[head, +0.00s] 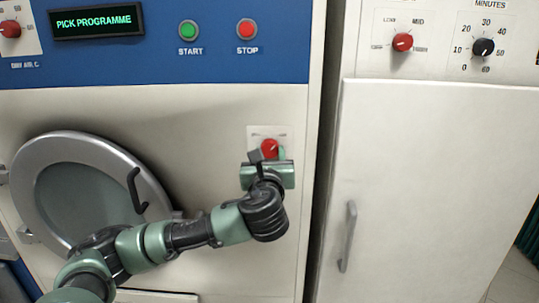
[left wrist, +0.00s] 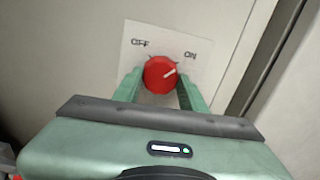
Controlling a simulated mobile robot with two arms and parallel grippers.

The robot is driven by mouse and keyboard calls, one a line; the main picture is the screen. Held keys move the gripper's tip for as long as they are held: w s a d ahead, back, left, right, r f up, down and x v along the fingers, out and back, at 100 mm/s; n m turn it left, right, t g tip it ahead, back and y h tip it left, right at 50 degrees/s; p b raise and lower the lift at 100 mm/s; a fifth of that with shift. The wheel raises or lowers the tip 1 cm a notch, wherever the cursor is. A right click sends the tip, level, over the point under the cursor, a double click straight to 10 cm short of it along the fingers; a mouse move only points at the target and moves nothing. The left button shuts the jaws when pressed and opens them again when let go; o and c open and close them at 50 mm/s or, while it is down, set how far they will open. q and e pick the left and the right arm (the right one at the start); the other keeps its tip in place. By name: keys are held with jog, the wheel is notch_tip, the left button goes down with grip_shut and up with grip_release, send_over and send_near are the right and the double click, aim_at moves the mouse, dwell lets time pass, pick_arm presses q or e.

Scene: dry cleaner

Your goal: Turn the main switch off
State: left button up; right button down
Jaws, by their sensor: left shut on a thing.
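The main switch is a red round knob (head: 270,148) on a pale plate low on the right of the machine's front. In the left wrist view the knob (left wrist: 160,74) sits between the words OFF and ON, and its white mark points up and right, toward ON. My left gripper (head: 268,158) is at the knob, with one green finger on each side of it, shut on it. The gripper also shows in the left wrist view (left wrist: 158,92). My right gripper is not in view.
The machine has a display (head: 97,21) reading PICK PROGRAMME, a green START button (head: 189,31), a red STOP button (head: 247,29) and a round door (head: 85,190). A white cabinet (head: 430,170) with a handle stands to the right, across a narrow dark gap.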

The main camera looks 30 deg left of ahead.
pick_arm(q)
jog(key=n, duration=0.8)
jog(key=shift+d+n, duration=0.1)
jog(key=shift+n, duration=0.2)
jog(key=n, duration=0.4)
jog(key=shift+n, duration=2.3)
jog(key=o, duration=1.4)
jog(key=shift+r, duration=0.1)
jog(key=shift+c, duration=0.2)
